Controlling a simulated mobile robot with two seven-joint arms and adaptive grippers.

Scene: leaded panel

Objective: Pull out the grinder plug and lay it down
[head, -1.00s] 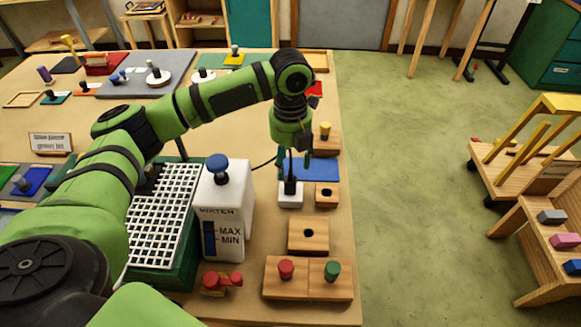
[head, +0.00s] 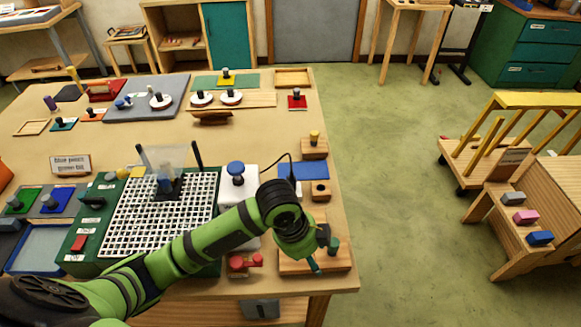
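The grinder plug (head: 292,181) is black and stands upright on its cable just behind my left arm. Its lower end and the white socket under it are mostly hidden by the arm, so I cannot see the seat clearly. The black cable (head: 277,160) arches from the grinder side to the plug. The grinder with its white grid (head: 150,215) and white water tank stands left of it. My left gripper (head: 316,257) hangs over the wooden block with the green knob, in front of the plug and apart from it. Its finger gap is unclear. My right gripper is not in view.
A blue mat (head: 302,170) lies behind the plug. A wooden block with a hole (head: 320,190) stands to its right.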

